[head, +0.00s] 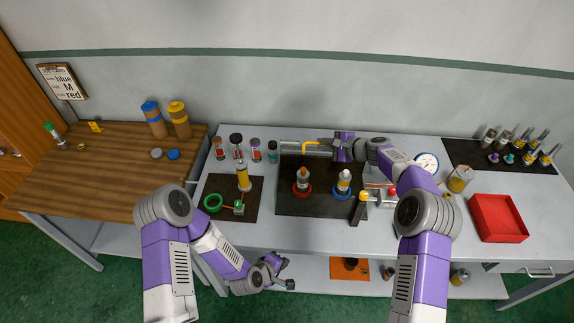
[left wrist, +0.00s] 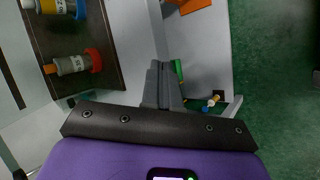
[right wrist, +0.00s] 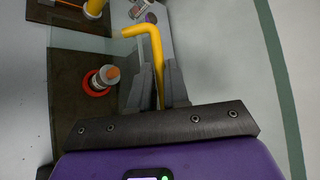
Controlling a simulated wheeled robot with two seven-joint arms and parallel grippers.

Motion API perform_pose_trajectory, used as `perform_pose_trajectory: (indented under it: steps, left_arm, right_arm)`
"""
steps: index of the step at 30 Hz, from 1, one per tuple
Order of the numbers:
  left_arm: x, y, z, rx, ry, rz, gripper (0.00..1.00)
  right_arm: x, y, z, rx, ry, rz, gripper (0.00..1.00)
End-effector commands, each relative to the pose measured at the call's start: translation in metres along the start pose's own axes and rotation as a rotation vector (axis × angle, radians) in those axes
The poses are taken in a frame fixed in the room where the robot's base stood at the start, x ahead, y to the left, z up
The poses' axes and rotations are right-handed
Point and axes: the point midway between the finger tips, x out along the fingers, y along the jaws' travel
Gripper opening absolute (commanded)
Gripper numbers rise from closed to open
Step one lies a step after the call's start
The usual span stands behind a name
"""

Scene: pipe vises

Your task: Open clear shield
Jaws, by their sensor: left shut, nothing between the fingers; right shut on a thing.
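The clear shield (head: 290,151) stands at the back of the dark mat in the head view, with a yellow bent handle (head: 311,144) on it. In the right wrist view the yellow handle (right wrist: 155,42) runs down between the fingers. My right gripper (head: 337,147) is shut on the handle; its fingers also show in the right wrist view (right wrist: 160,88). The shield's panel is hard to make out there. My left gripper (head: 290,284) is low in front of the table, shut and empty; its fingers meet in the left wrist view (left wrist: 163,82).
On the dark mat (head: 320,205) stand a bottle on a red base (head: 302,182) and one on a blue base (head: 343,182). A yellow-topped post (head: 359,208) is at its right. Several small bottles stand left of the shield. A red tray (head: 498,218) lies at right.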

Motion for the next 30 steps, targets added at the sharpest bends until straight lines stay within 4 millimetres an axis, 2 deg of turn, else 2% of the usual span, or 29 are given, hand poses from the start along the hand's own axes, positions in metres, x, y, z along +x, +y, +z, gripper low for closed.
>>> perform_pose_trajectory:
  steps: [3,7,15,22,30]
  left_arm:
    - [0.011,0.036,-0.007,-0.228,0.046,0.164,0.00]
    - [0.015,0.075,-0.016,-0.492,0.060,0.362,0.00]
    - [-0.001,0.143,-0.041,-1.048,-0.042,0.795,0.00]
    - [-0.026,0.174,-0.060,-1.390,-0.207,1.090,0.00]
    - [-0.037,0.186,-0.071,-1.518,-0.302,1.214,0.00]
  right_arm:
    - [0.000,0.000,-0.001,0.000,0.003,-0.001,0.00]
    - [0.000,0.000,-0.001,0.000,0.003,-0.001,0.00]
    - [0.000,0.000,-0.001,0.000,0.003,-0.001,0.00]
    - [0.000,0.000,-0.001,0.000,0.003,-0.001,0.00]
    - [0.000,0.000,-0.001,0.000,0.003,-0.001,0.00]
